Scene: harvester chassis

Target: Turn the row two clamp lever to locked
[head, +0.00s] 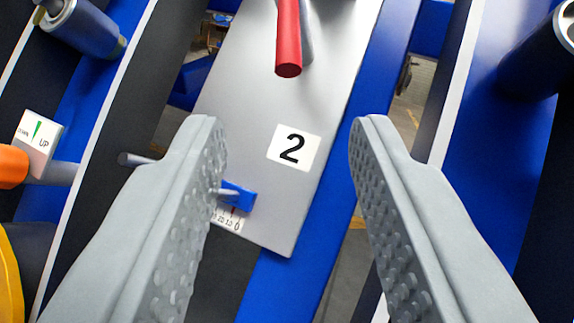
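A red lever handle (289,38) comes in from the top of the head view, over a grey metal plate (262,100). A white label with a black "2" (294,148) is on the plate below it. The lever's pivot is out of view, so I cannot tell its locked or unlocked position. My gripper (288,130) is open and empty. Its two grey fingers stand either side of the label, and the red handle's end lies above and between the fingertips in the picture, apart from both.
A blue pointer (238,196) over a numbered scale sits at the plate's lower edge, partly behind the left finger. An orange knob (12,167) and an "UP" label (38,139) are at left. Blue beams (372,120) flank the plate. A dark cylinder (540,55) is at upper right.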

